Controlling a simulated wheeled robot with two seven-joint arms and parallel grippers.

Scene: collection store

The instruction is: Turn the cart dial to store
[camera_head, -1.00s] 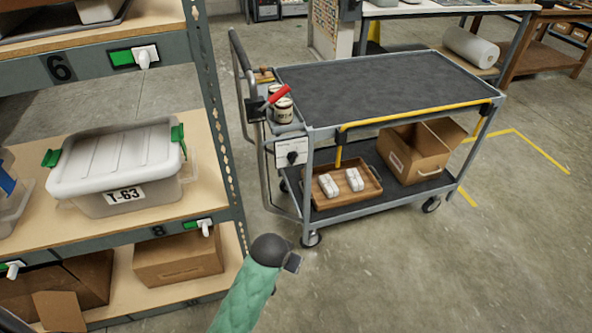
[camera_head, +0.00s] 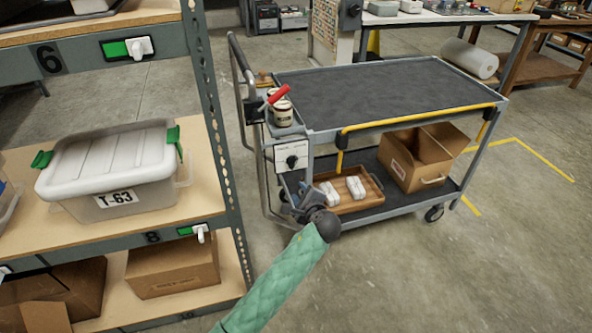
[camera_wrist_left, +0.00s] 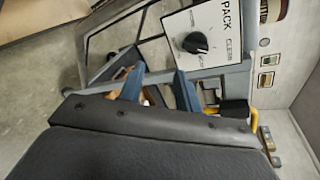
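The cart dial (camera_head: 292,161) is a black knob on a white panel at the near left end of the grey cart (camera_head: 390,95). In the left wrist view the dial (camera_wrist_left: 194,42) sits on its panel (camera_wrist_left: 215,30), where "PACK" and what looks like "CLEAN" can be read. I cannot tell which word its pointer marks. My left gripper (camera_head: 303,190) is just below the dial panel, at the end of the green-sleeved arm. Its two blue-grey fingers (camera_wrist_left: 159,76) are apart with nothing held, short of the dial and not touching it. My right gripper is out of view.
A shelf rack (camera_head: 215,140) with a lidded bin (camera_head: 110,170) stands close on the left. The cart's lower deck holds a wooden tray (camera_head: 345,204) and an open cardboard box (camera_head: 420,160). A red-handled item (camera_head: 277,95) is above the panel. Floor at right is clear.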

